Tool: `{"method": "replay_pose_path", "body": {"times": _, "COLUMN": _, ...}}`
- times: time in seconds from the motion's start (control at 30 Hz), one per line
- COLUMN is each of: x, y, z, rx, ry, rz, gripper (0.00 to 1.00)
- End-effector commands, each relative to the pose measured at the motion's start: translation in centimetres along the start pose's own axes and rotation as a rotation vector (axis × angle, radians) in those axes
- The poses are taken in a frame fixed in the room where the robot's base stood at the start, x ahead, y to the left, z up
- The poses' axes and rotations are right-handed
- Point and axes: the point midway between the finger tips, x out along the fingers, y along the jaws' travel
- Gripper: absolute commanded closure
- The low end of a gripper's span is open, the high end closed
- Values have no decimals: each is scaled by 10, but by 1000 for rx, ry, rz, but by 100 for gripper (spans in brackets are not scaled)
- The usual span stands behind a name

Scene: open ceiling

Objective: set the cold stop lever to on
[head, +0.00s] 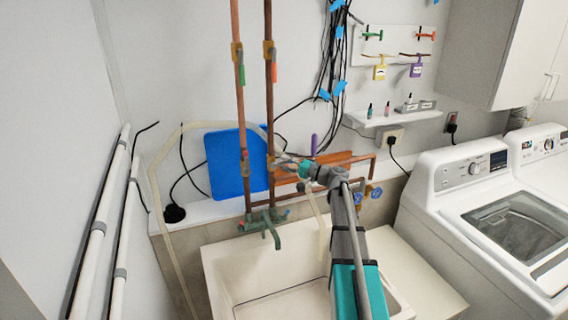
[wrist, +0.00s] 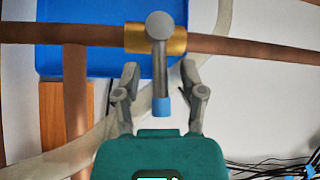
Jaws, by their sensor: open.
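The cold stop lever (wrist: 160,70) is a grey handle with a blue tip on a brass valve body (wrist: 173,38). In the wrist view it stands across the copper pipe, pointing down the picture toward my gripper's palm. My gripper (wrist: 159,67) is open, with one finger on each side of the lever. Gaps show between the lever and both fingers. In the head view my gripper (head: 284,160) is at the lower valve on the right-hand vertical copper pipe (head: 269,110), and it partly hides the lever there.
A blue board (head: 225,165) leans behind the pipes. A green tap (head: 264,222) and sink (head: 225,270) are below. Horizontal copper pipes (head: 345,157) run to the right. Black cables (head: 331,60) hang above.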

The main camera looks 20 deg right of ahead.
Motion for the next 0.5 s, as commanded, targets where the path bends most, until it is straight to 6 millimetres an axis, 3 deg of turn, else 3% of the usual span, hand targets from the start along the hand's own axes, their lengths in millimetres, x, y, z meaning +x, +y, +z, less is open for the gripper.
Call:
{"method": "replay_pose_path", "body": {"times": 0.47, "x": 8, "y": 0, "z": 0, "rx": 0, "ry": 0, "rz": 0, "gripper": 47}}
{"method": "replay_pose_path", "body": {"times": 0.5, "x": 8, "y": 0, "z": 0, "rx": 0, "ry": 0, "rz": 0, "gripper": 54}}
